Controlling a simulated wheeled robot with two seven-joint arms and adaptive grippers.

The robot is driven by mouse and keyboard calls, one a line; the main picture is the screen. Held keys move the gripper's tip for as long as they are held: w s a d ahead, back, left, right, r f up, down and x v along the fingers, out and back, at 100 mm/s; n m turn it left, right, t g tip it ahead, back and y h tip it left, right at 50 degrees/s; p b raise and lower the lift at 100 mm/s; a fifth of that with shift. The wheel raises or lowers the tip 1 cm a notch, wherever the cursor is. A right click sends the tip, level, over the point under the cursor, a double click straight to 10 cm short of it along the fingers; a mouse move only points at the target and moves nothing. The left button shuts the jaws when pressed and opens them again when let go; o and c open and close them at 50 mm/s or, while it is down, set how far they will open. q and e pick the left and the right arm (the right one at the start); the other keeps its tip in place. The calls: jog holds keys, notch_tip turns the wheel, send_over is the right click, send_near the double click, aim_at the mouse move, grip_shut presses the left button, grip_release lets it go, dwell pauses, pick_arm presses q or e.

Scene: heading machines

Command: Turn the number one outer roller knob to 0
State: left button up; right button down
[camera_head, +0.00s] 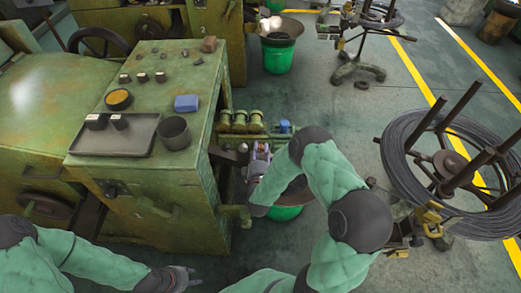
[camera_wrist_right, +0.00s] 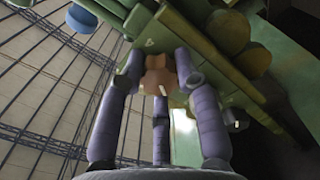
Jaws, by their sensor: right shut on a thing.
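The green heading machine (camera_head: 195,85) fills the left and centre of the head view. A row of greenish roller parts (camera_head: 240,122) sticks out from its right side. My right gripper (camera_head: 259,156) is at that side, just below this row. In the right wrist view, the fingers of my right gripper (camera_wrist_right: 158,82) are closed around a small brownish knob (camera_wrist_right: 157,70) on a green part of the machine. Its markings cannot be read, and the fingers hide its sides. My left gripper (camera_head: 182,277) is low in the head view, in front of the machine and away from the knob; its fingers are too small to read.
A grey tray (camera_head: 128,148), a dark cup (camera_head: 174,133) and a blue block (camera_head: 186,103) are on the machine top. A wire coil stand (camera_head: 400,165) is at the right. A green bucket (camera_head: 285,213) is partly hidden under my right arm. Floor is open behind that arm.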

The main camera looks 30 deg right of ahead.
jog(key=n, duration=0.7)
jog(key=shift+w+a+r, duration=0.1)
jog(key=shift+w+r, duration=0.05)
jog(key=shift+w, duration=0.05)
jog(key=n, duration=0.4)
jog(key=shift+n+p, duration=0.35)
jog(key=shift+n, duration=0.05)
jog(key=shift+s+a+f+n, duration=0.1)
jog(key=shift+f+n, duration=0.1)
jog(key=shift+n, duration=0.3)
jog(key=shift+f, duration=0.1)
jog(key=c, duration=1.3)
grip_release()
jog(key=o, duration=0.4)
jog(key=v, duration=1.2)
jog(key=shift+s, duration=0.1)
